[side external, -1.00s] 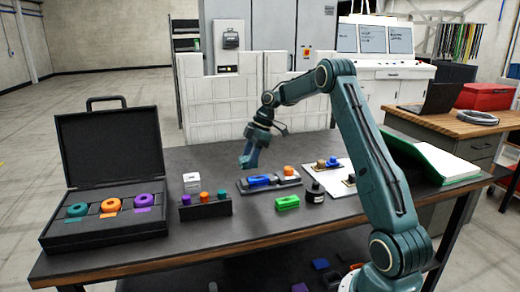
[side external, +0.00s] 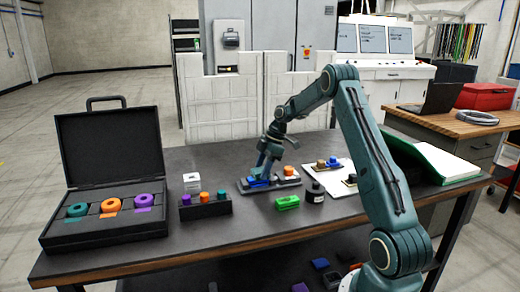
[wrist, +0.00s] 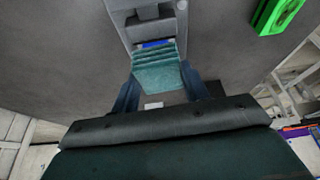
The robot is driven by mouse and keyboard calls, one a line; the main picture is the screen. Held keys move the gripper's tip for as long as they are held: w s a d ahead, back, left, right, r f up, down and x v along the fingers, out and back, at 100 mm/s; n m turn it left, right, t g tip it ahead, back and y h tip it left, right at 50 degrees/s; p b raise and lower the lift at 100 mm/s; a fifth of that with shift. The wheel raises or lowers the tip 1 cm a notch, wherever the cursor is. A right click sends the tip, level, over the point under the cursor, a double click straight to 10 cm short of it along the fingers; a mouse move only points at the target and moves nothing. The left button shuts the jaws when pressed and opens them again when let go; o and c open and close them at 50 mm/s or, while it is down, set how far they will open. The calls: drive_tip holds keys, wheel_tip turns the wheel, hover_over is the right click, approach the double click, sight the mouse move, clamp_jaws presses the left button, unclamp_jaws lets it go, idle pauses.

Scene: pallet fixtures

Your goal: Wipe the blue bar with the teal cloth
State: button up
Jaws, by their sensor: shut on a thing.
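The blue bar (side external: 258,184) lies in a grey fixture (side external: 243,187) on the dark table. In the wrist view a thin blue strip of the bar (wrist: 156,44) shows just past the edge of the teal cloth (wrist: 158,72). My gripper (side external: 264,172) is low over the bar, pointing down. In the wrist view my gripper (wrist: 160,80) is shut on the folded, ridged cloth, with one finger on either side. The cloth hides most of the bar. Whether the cloth touches the bar is hard to tell.
An orange knob (side external: 289,170) stands at the fixture's right end. A rack of coloured pegs (side external: 205,206) and an open case (side external: 100,230) stand left.

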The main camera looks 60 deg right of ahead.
drive_tip(key=shift+s+d, duration=0.95)
drive_tip(key=shift+w+a, duration=2.45)
drive_tip(key=shift+w+a+r, duration=0.1)
drive_tip(key=shift+w+r, duration=0.05)
wheel_tip(320, 180, up, 8)
